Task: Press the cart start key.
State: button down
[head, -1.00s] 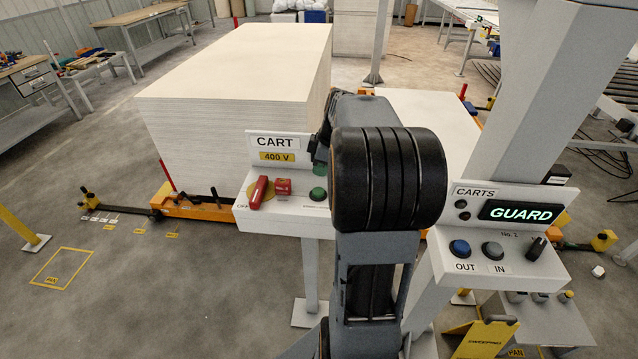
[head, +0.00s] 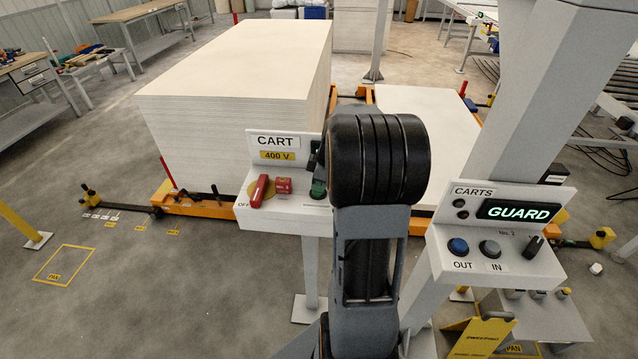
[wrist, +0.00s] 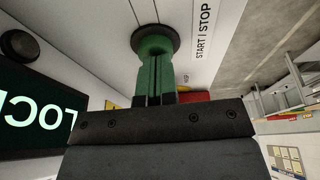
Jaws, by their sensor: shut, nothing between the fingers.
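The cart start key is a green round button (head: 318,189) at the right of the sloped CART panel (head: 284,225). In the wrist view its dark collar (wrist: 154,38) shows beside the label START / STOP. My gripper (wrist: 153,58) is shut and empty, its greenish fingers pointing straight at the button. The fingertips overlap the button and seem to touch it; I cannot tell how far it is pushed in. In the head view my black wrist hides the panel's right part and most of the fingers.
A red handle (head: 259,191) and a red block (head: 283,185) sit left of the button. A display (wrist: 30,125) with inverted letters shows beside it in the wrist view. The CARTS panel (head: 500,266) and a thick post (head: 530,100) stand to the right.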

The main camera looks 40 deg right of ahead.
notch_tip(320, 180, down, 2)
jog(key=b, duration=0.2)
jog(key=shift+s+f+b, duration=0.1)
jog(key=shift+f+b, duration=0.1)
jog(key=shift+b, duration=0.15)
jog(key=shift+s+a, duration=0.1)
jog(key=shift+s, duration=0.05)
jog(key=shift+f, duration=0.1)
notch_tip(320, 180, up, 6)
jog(key=p, duration=0.3)
jog(key=shift+a+f, duration=0.1)
jog(key=shift+f, duration=0.1)
jog(key=b+v, duration=0.1)
jog(key=v, duration=0.8)
jog(key=shift+r+b, duration=0.2)
jog(key=shift+b, duration=0.15)
